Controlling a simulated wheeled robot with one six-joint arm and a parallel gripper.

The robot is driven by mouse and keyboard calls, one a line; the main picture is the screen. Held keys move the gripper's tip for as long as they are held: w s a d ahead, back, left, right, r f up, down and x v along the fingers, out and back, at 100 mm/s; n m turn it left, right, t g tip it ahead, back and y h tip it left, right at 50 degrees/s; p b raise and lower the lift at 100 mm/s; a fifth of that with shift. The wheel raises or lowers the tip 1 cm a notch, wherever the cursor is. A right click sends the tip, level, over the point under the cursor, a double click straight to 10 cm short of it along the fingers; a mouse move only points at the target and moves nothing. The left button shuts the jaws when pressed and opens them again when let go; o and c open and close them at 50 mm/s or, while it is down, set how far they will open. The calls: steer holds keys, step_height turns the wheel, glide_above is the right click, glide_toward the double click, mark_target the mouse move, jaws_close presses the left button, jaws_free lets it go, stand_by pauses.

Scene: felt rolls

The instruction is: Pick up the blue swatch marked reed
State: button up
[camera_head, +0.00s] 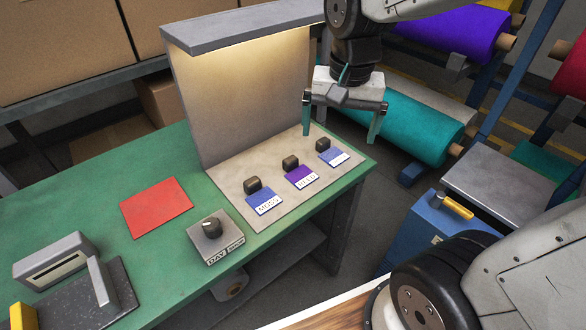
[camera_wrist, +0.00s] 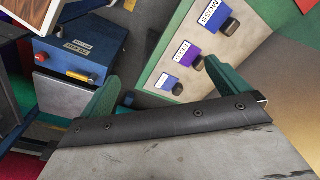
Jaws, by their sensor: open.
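Three small swatches, each with a dark knob-like grip, lie in a row on the grey board under the lit hood. The nearest is blue and marked MOSS (camera_head: 264,202). The middle swatch (camera_head: 299,174) looks purple; its label is hard to read. The far swatch (camera_head: 331,156) looks blue, its label too small to read. My gripper (camera_head: 340,128) is open and empty, above the far end of the board. In the wrist view, my gripper (camera_wrist: 162,70) shows the far swatch (camera_wrist: 169,82) between its fingertips, below and apart from them, with the middle swatch (camera_wrist: 183,51) beside it.
The hood (camera_head: 240,100) stands behind the swatches. A knob box marked DAY and SHOP (camera_head: 208,240) and a red sheet (camera_head: 156,206) lie on the green bench. Felt rolls (camera_head: 410,125) hang behind my gripper. A blue cabinet (camera_head: 425,240) stands right of the bench.

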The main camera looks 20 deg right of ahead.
steer(key=w+a+f+m, duration=0.1)
steer(key=w+f+m, duration=0.2)
steer(key=w+f, duration=0.3)
steer(key=m, duration=0.5)
glide_above(300, 171)
steer(key=s, duration=0.1)
step_height(300, 171, down, 8)
steer(key=shift+g, duration=0.4)
steer(key=f, duration=0.9)
steer(key=shift+w+f, duration=0.15)
steer(key=shift+w, duration=0.25)
steer(key=c, duration=0.9)
steer(key=shift+c, duration=0.2)
steer(key=shift+r, duration=0.65)
step_height(300, 171, up, 2)
steer(key=shift+r, duration=0.2)
steer(key=s+a, duration=0.2)
steer(key=s, duration=0.2)
steer(key=s+a+r, duration=0.1)
steer(key=s+a, duration=0.2)
steer(key=s, duration=0.2)
steer(key=s+a, duration=0.3)
steer(key=s, duration=0.1)
steer(key=shift+s+r, duration=0.2)
steer(key=shift+s, duration=0.2)
